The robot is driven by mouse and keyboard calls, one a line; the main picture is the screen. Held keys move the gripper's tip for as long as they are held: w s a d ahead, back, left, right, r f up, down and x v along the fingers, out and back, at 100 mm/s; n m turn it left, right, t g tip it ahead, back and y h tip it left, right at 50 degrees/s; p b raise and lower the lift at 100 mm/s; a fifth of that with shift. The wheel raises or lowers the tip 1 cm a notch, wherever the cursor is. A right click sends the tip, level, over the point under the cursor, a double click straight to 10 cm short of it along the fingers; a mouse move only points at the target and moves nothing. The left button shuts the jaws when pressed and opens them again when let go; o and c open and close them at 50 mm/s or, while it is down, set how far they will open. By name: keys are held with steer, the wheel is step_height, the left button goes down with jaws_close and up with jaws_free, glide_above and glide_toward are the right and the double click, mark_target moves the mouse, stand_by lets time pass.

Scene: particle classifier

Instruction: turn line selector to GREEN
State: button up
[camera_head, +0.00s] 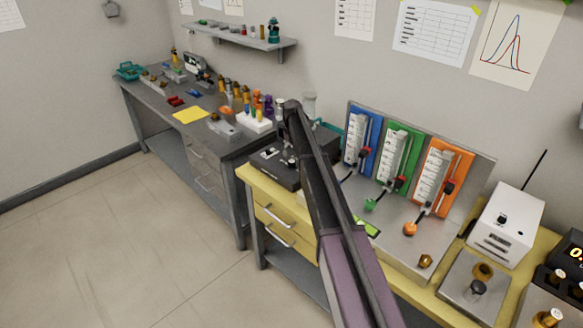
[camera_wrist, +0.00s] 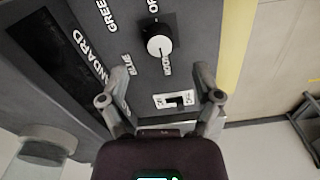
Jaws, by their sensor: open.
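The line selector (camera_wrist: 158,42) is a round knob with a white cap on a black base, on the dark face of a device (camera_wrist: 205,25) seen in the wrist view. The word GREEN (camera_wrist: 112,14), partly cut off, stands beyond the knob to the left. BLUE (camera_wrist: 127,66) is printed nearer, left of the knob. My gripper (camera_wrist: 160,98) is open and empty, its fingers apart on either side below the knob. In the head view the dark device (camera_head: 268,170) is at the yellow bench's left end; my arm hides part of it and the knob.
A small white-plated switch (camera_wrist: 174,100) lies between my fingertips in the wrist view. Blue, green and orange panels (camera_head: 437,178) with levers stand right of my arm. A white box (camera_head: 507,224) is further right. The floor (camera_head: 130,245) at left is clear.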

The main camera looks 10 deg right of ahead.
mark_target(292, 162)
steer(key=shift+f+b, duration=2.7)
steer(key=shift+f, duration=0.35)
jaws_close()
